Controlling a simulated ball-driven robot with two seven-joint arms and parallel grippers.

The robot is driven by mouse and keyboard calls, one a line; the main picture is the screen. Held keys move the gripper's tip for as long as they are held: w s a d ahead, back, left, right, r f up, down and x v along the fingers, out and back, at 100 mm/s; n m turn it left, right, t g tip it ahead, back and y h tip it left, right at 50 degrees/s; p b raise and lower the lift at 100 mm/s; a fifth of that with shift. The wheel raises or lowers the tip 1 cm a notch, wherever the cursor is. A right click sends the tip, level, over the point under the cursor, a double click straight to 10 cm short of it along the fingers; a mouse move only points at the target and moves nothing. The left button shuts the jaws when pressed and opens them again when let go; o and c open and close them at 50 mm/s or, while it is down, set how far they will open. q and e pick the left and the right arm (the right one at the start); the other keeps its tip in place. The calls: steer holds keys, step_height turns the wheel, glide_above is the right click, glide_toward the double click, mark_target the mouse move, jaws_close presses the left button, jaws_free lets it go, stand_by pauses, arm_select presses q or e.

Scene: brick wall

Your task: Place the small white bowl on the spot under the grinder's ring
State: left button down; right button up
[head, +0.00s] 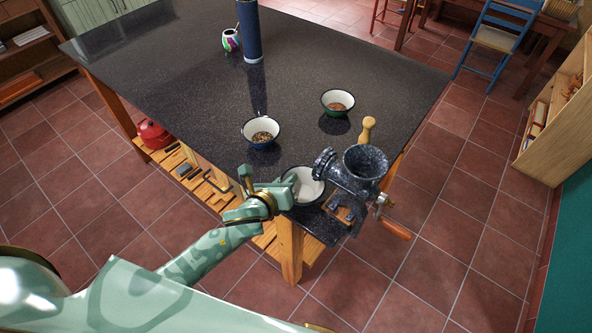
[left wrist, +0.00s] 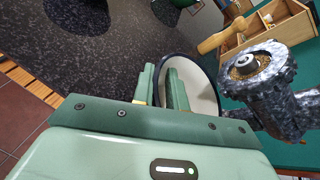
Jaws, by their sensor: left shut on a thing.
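The small white bowl (head: 308,187) has a dark rim and sits at the near corner of the dark table, left of the grinder. My left gripper (head: 288,188) is shut on the bowl's left side. The left wrist view shows the bowl (left wrist: 202,92) with my left gripper's fingers (left wrist: 162,90) at its rim, and part of the bowl is hidden by them. The dark speckled grinder (head: 352,178) is clamped at the table's corner, and its ring (left wrist: 246,66) faces the wrist camera. The spot under the ring is hidden. My right gripper is out of view.
A blue-rimmed bowl of grains (head: 261,132) and a green-rimmed bowl with brown contents (head: 338,102) stand farther back on the table (head: 180,70). A wooden pestle-like handle (head: 367,129) rises behind the grinder. A blue cylinder and colourful cup stand at the back.

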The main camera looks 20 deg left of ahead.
mark_target(295, 171)
arm_select(q)
steer(key=shift+w, duration=0.75)
steer(key=w, duration=0.3)
steer(key=shift+d, duration=0.35)
steer(key=shift+w+f+b, duration=0.2)
steer(key=shift+f+b, duration=0.2)
steer(key=shift+f, duration=0.45)
steer(key=shift+s+r, duration=0.1)
steer(key=c, duration=1.4)
jaws_free()
